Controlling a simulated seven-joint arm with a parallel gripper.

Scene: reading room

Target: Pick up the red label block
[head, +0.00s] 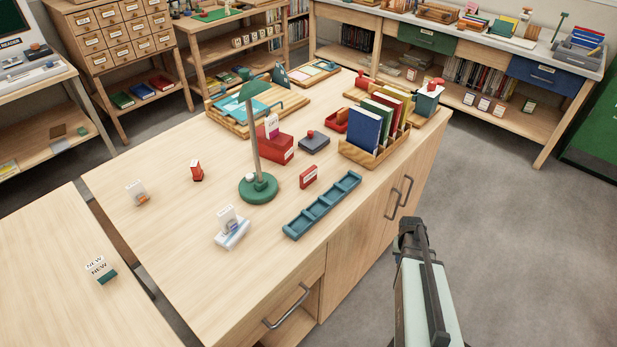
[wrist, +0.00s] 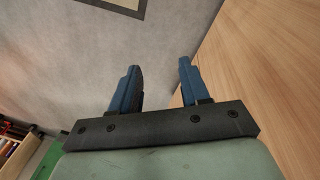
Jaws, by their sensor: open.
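A small red block with a pale label on its side (head: 308,176) lies on the wooden island top, between the green lamp base and the teal tray. Another small red piece (head: 196,171) stands upright farther left; I cannot tell whether it bears a label. My arm rises at the lower right in the head view, beyond the island's right side and well apart from both red pieces. In the wrist view my gripper (wrist: 159,68) has its two blue fingers apart, with nothing between them. No red block shows in the wrist view.
A green lamp (head: 258,188) stands on the island beside a red box (head: 275,148). A teal compartment tray (head: 322,205) lies near the front edge, and a wooden rack (head: 372,154) holds upright books. White card holders stand at left. The floor at right (head: 520,240) is clear.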

